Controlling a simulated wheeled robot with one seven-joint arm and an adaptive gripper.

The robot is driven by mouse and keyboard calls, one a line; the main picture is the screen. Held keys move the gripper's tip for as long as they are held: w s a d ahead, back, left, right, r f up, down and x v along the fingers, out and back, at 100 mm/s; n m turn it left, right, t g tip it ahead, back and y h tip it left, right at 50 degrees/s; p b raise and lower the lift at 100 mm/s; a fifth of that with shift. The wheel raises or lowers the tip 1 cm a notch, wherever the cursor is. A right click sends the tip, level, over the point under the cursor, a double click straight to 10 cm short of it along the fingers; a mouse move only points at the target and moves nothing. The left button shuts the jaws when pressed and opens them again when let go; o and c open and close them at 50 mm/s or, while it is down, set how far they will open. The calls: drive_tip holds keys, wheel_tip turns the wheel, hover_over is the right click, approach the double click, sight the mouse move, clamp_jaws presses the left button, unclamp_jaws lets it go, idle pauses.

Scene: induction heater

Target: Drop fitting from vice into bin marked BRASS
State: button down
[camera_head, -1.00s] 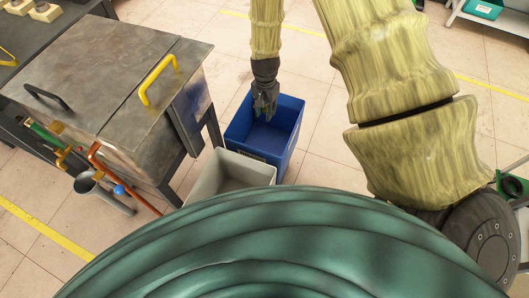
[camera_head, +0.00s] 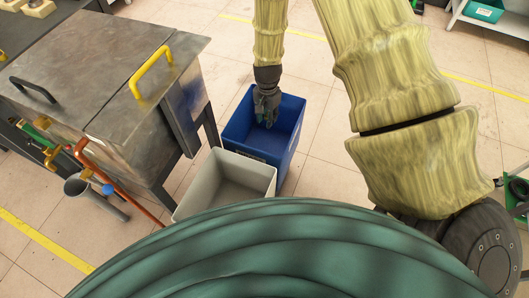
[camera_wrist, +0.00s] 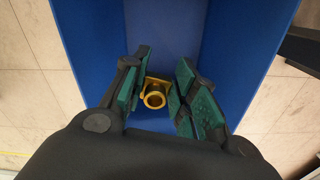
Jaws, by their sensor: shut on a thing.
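My gripper (camera_head: 266,122) points down over the blue bin (camera_head: 292,150) in the head view. In the wrist view my gripper (camera_wrist: 161,92) is shut on a brass-coloured fitting (camera_wrist: 154,98) with a round, open end, between its green finger pads. The blue walls of the bin (camera_wrist: 235,45) lie around and below the fitting. The fitting cannot be made out in the head view. A small label shows on the front of the blue bin, but its words are too small to read. I cannot make out a vice.
A grey bin (camera_head: 245,178) stands right in front of the blue bin. A metal-topped bench unit (camera_head: 95,75) with a yellow handle stands to the left. Pipes and a grey cylinder (camera_head: 95,197) are at its front. The floor right of the bins is clear.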

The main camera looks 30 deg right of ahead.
drive_tip(key=shift+f, duration=0.15)
drive_tip(key=c, duration=1.1)
unclamp_jaws()
drive_tip(key=shift+o, duration=0.2)
wheel_tip(320, 180, up, 12)
